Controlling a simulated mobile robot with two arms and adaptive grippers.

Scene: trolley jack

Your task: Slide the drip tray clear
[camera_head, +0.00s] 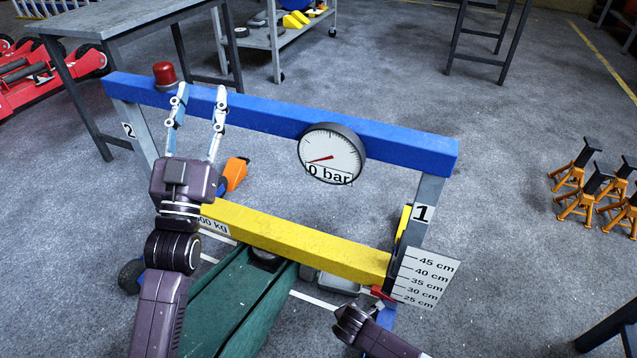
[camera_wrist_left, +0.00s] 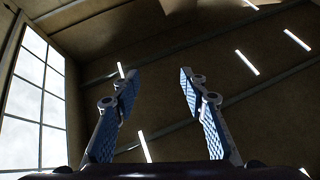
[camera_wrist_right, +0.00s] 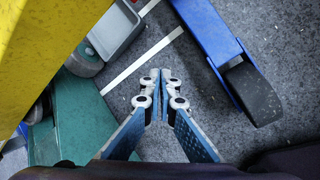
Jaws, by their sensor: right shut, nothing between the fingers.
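A low grey, tray-like object (camera_head: 338,283) sits on the floor under the yellow beam, right of the green jack (camera_head: 240,305); I cannot tell for certain that it is the drip tray. In the right wrist view it shows at the upper left (camera_wrist_right: 120,28), partly hidden by the yellow beam. My right gripper (camera_wrist_right: 160,76) is shut and empty, apart from the tray, over bare floor; its fingers are mostly hidden in the head view. My left gripper (camera_head: 202,92) is open and empty, pointing up in front of the blue beam; it also shows open in the left wrist view (camera_wrist_left: 157,72).
The blue top beam (camera_head: 250,112) carries a gauge (camera_head: 331,155) reading 0 bar and a red lamp (camera_head: 164,75). The yellow beam (camera_head: 320,242) crosses below. A blue foot with a black end (camera_wrist_right: 225,45) lies right of my right fingers. Orange stands (camera_head: 585,185) are far right.

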